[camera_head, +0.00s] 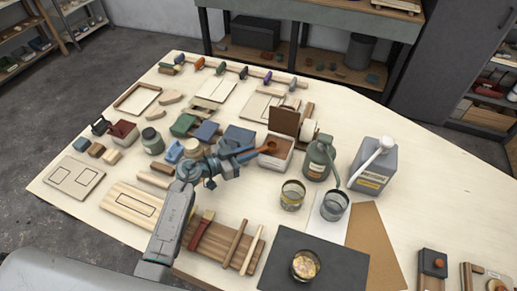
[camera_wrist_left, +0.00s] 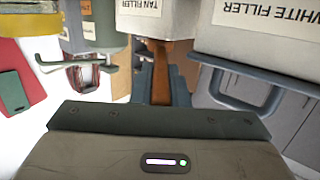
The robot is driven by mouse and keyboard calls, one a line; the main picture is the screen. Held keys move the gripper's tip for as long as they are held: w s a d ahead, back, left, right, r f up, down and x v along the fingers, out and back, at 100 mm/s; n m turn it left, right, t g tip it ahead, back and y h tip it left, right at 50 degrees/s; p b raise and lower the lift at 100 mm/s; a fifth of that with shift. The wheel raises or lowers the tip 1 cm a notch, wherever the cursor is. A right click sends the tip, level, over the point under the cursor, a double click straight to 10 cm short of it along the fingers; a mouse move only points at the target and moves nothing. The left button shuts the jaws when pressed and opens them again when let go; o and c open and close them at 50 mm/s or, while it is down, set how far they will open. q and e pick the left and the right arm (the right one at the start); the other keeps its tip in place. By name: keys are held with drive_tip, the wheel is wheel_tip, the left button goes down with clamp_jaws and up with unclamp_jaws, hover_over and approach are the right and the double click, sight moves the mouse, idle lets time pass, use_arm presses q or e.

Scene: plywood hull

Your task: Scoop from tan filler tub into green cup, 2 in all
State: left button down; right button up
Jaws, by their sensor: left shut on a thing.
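The tan filler tub (camera_head: 273,165) is a white box with its brown lid (camera_head: 284,121) raised and brown filler inside. In the left wrist view its label (camera_wrist_left: 147,5) shows upside down. My left gripper (camera_head: 245,153) is shut on the scoop's brown handle (camera_wrist_left: 160,75). The scoop's bowl (camera_head: 268,147) is over or in the tub's opening; I cannot tell how deep, nor whether it is loaded. A clear cup with a yellowish band (camera_head: 292,197) and a darker cup (camera_head: 334,206) stand in front. A third cup (camera_head: 305,265) holds tan material. I cannot tell which cup is green.
A dark mat (camera_head: 345,268) lies under the third cup. The white filler tub (camera_wrist_left: 250,30) is close beside the gripper.

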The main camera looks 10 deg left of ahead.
idle(0.8)
use_arm(q)
drive_tip(key=shift+p, duration=0.55)
drive_tip(key=shift+f, duration=0.15)
idle(0.4)
drive_tip(key=shift+r+p, duration=0.8)
drive_tip(key=shift+r, duration=3)
drive_tip(key=shift+s+f, duration=0.1)
